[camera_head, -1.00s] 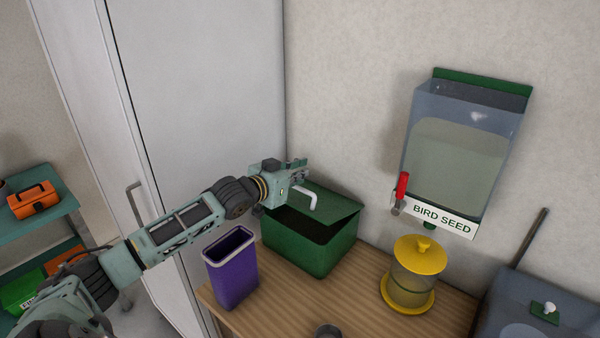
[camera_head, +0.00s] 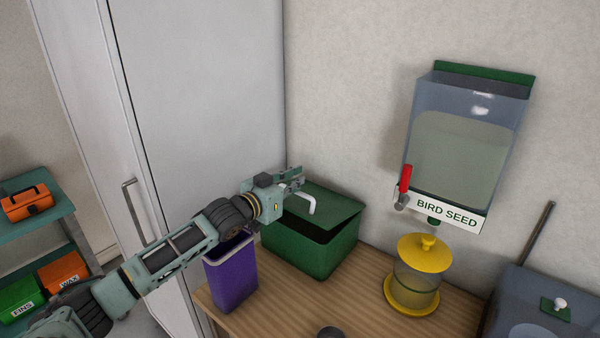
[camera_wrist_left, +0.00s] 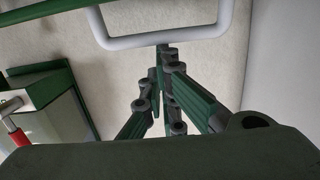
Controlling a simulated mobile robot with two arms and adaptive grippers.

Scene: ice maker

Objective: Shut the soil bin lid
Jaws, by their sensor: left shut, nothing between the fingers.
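The soil bin (camera_head: 310,252) is a green box on the wooden table. Its green lid (camera_head: 328,207) is partly lowered, with a dark gap along the front, and a white bent handle (camera_head: 308,203) stands on it. My left gripper (camera_head: 298,178) is shut and empty, just above the lid's back left part, behind the handle. In the left wrist view the fingers (camera_wrist_left: 163,75) point toward the white handle (camera_wrist_left: 165,42). I cannot tell whether the fingers touch the lid. My right gripper is not in view.
A purple open container (camera_head: 231,273) stands left of the bin, under my left arm. A yellow-topped feeder (camera_head: 414,285) stands to the right. A bird seed dispenser (camera_head: 464,150) hangs on the wall. A tall grey cabinet (camera_head: 200,110) is close on the left.

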